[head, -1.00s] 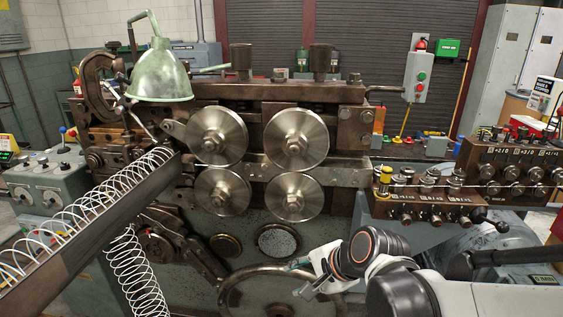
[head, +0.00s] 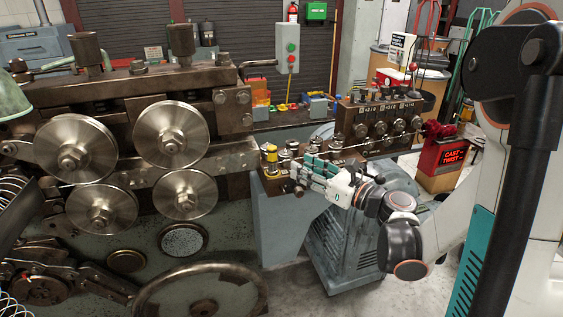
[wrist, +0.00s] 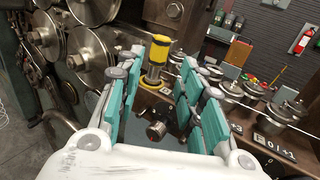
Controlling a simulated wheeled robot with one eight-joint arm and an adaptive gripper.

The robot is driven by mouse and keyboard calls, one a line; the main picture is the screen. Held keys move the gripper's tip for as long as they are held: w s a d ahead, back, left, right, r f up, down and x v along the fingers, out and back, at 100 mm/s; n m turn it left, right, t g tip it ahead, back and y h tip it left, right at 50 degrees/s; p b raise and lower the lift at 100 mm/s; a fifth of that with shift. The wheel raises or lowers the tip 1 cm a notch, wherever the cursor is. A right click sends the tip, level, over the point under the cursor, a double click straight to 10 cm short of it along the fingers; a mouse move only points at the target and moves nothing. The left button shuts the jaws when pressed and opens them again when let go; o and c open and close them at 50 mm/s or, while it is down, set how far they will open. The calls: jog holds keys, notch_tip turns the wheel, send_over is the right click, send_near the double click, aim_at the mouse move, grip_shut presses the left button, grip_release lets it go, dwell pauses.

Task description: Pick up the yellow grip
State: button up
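The yellow grip (head: 271,154) stands upright at the left end of the brown block of rollers, right of the big steel rollers. In the wrist view the yellow grip (wrist: 160,48) shows beyond the fingers, roughly between them, with a darker middle and a yellow lower band. My gripper (head: 308,170) is to the right of the grip in the head view, its teal-padded fingers pointing left toward it. In the wrist view my gripper (wrist: 161,82) has its fingers spread apart with nothing held between them. They look apart from the grip.
Small steel rollers (head: 310,150) and a knob block (head: 375,125) stand close behind and right of the gripper. Large steel rollers (head: 171,134) are at left. A handwheel (head: 200,290) is below. A red sign box (head: 447,160) stands at right.

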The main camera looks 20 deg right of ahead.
aim_at(276, 157)
jog(key=b+x, duration=0.1)
jog(key=x, duration=0.6)
jog(key=shift+w+a+f, duration=0.1)
jog(key=shift+a, duration=0.1)
jog(key=w, duration=0.1)
jog(key=w+a+b, duration=0.1)
jog(key=w+a+f+b, duration=0.1)
jog(key=w, duration=0.1)
jog(key=shift+w+a, duration=0.15)
jog(key=shift+w, duration=0.25)
jog(key=shift+r, duration=0.1)
grip_shut()
